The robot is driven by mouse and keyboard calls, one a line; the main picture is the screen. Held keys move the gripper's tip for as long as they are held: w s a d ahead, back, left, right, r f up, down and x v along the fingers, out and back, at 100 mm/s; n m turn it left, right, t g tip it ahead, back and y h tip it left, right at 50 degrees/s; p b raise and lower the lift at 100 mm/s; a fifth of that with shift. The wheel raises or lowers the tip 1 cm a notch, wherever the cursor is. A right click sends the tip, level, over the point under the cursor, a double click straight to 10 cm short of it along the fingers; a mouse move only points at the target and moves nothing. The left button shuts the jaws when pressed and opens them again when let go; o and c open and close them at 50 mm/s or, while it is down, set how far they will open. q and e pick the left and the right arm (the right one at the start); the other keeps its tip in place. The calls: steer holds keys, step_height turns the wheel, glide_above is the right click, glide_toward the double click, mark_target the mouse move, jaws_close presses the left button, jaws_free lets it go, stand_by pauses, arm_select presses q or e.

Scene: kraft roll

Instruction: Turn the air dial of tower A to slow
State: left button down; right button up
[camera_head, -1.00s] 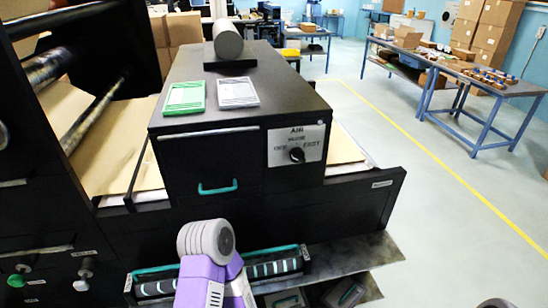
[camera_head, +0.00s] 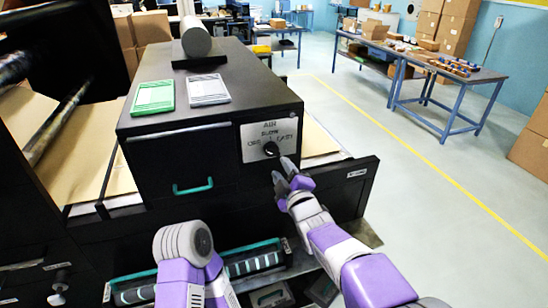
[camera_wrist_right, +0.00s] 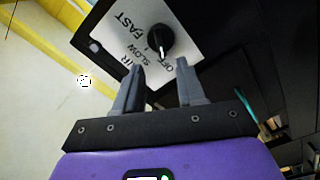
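The air dial is a black round knob (camera_head: 271,148) on a pale plate (camera_head: 250,146) on the front of the black tower. The plate reads AIR, OFF, SLOW and FAST. The knob (camera_wrist_right: 160,40) also shows in the right wrist view, its white mark toward the OFF and SLOW side; the exact setting is hard to tell. My right gripper (camera_wrist_right: 160,66) is open, its two grey fingers apart and short of the knob, with nothing between them. In the head view the right gripper (camera_head: 284,169) is just below and right of the knob.
A green card (camera_head: 153,97) and a white card (camera_head: 208,89) lie on the tower top before a grey cylinder (camera_head: 196,37). A teal handle (camera_head: 193,187) sticks out left of the dial. Blue-framed tables (camera_head: 420,75) stand far right; the floor between is clear.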

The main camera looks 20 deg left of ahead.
mark_target(272, 154)
steer(key=shift+x, duration=3.65)
steer(key=shift+f, duration=0.1)
jaws_close()
